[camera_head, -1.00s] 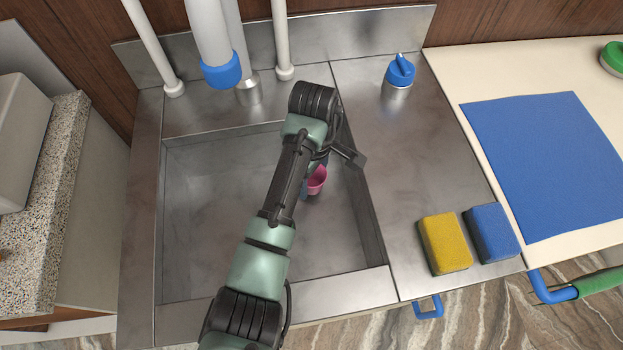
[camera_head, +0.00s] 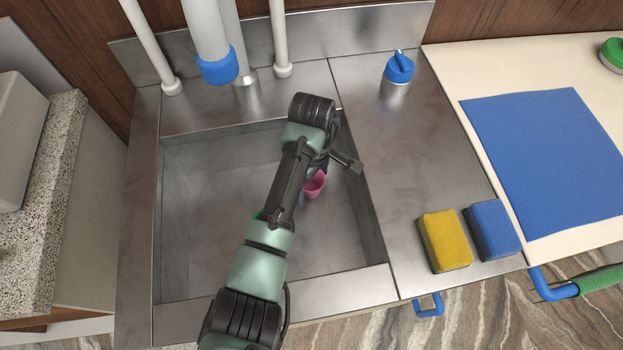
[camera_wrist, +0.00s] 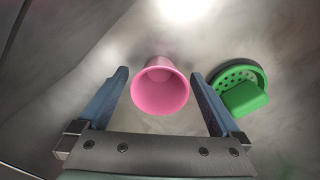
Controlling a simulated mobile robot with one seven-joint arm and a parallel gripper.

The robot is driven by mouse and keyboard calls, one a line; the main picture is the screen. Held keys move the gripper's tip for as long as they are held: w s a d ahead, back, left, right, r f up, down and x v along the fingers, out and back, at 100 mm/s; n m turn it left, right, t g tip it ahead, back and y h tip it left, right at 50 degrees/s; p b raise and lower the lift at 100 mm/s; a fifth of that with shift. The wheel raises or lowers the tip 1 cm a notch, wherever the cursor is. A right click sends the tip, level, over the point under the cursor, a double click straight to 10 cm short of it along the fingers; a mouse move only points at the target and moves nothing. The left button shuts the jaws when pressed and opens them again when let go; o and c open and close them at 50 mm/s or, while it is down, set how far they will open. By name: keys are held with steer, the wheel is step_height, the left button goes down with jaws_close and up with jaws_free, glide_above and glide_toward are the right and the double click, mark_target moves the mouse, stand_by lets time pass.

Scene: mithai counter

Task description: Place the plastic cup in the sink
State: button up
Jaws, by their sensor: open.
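The pink plastic cup (camera_head: 314,185) is inside the steel sink basin (camera_head: 200,215), partly hidden behind my arm in the head view. In the wrist view the pink cup (camera_wrist: 160,90) shows its open mouth toward the camera, between my blue fingers. My gripper (camera_wrist: 160,85) is open, with a gap between each finger and the cup. I cannot tell whether the cup rests on the basin floor.
A green strainer-like item (camera_wrist: 240,90) lies beside the right finger in the wrist view. A yellow sponge (camera_head: 444,240) and a blue sponge (camera_head: 492,230) lie on the right ledge. A blue-capped bottle (camera_head: 398,75) stands behind them. The basin's left half is clear.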

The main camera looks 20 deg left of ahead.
mark_target(313, 189)
step_height(313, 189, up, 12)
steer(key=p, duration=0.2)
steer(key=shift+r, duration=0.15)
steer(key=w+d+r+m+t, duration=0.45)
steer(key=w+r+t, duration=0.25)
steer(key=w+r, duration=0.35)
steer(key=w+d+r+m+t, duration=0.2)
steer(key=d+r+t, duration=0.1)
steer(key=r, duration=0.5)
steer(key=w+d+r+m+t, duration=0.15)
steer(key=r+t, duration=0.25)
steer(key=r, duration=0.4)
steer(key=s+d+r+m+t, duration=0.2)
steer(key=r+t, duration=0.1)
steer(key=r, duration=0.5)
steer(key=s+d+r+m+t, duration=0.2)
steer(key=s+r+t, duration=0.1)
steer(key=r, duration=0.4)
steer(key=s+r+m+t, duration=0.3)
steer(key=s+r+t, duration=0.4)
steer(key=s+r, duration=0.7)
steer(key=shift+s+d+r+m, duration=0.25)
steer(key=shift+d+r+m, duration=0.2)
steer(key=shift+r, duration=0.5)
